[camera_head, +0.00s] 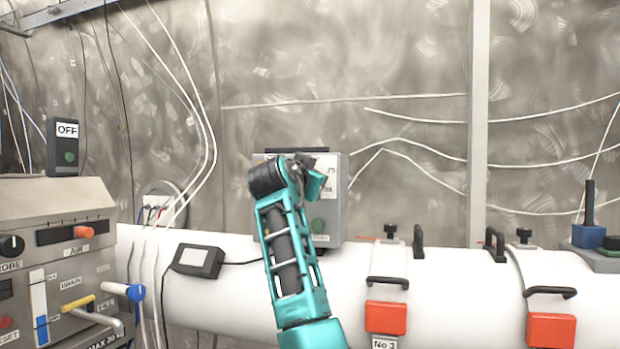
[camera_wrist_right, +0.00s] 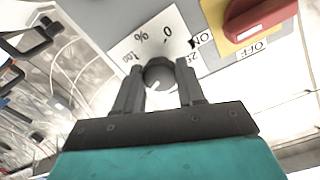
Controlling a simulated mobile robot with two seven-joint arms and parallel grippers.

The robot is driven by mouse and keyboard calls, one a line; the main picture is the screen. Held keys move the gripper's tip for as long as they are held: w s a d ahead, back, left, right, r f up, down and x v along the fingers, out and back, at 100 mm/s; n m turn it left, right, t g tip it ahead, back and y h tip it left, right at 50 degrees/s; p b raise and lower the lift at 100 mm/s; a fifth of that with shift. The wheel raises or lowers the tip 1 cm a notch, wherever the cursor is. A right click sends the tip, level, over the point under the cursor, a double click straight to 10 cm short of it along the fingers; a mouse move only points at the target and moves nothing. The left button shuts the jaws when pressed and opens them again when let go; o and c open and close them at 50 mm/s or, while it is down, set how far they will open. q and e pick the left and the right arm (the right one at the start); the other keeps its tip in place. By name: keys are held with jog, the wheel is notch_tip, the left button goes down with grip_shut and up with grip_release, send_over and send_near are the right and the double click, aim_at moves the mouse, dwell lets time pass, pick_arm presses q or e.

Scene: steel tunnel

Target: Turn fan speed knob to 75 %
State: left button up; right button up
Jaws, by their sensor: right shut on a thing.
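The fan speed knob (camera_wrist_right: 160,73) is a dark grey round knob on a white dial plate (camera_wrist_right: 150,42) in the right wrist view. The plate shows 0, 25, 100 and a % sign; other marks are hidden by my fingers. A pale line on the knob seems to point down-left, but I cannot read its exact setting. My right gripper (camera_wrist_right: 159,80) is shut on the knob, one finger on each side. In the head view my teal right arm reaches a grey control box (camera_head: 341,210) and covers the knob. My left gripper is not in view.
A red switch handle (camera_wrist_right: 258,18) on a yellow plate, with ON and OFF labels, sits close right of the dial in the wrist view. A white pipe (camera_head: 450,290) runs below the box. A machine panel (camera_head: 60,205) stands at left. Cables hang along the wall.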

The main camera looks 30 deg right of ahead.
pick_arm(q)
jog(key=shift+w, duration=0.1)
pick_arm(e)
jog(key=shift+f, duration=0.2)
jog(key=o, duration=1)
jog(key=shift+r, duration=0.15)
jog(key=shift+o, duration=0.2)
jog(key=shift+s+a, duration=0.1)
pick_arm(q)
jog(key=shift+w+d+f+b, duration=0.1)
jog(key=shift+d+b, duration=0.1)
jog(key=shift+b, duration=0.3)
pick_arm(e)
jog(key=v, duration=1.2)
jog(key=shift+s+a, duration=0.3)
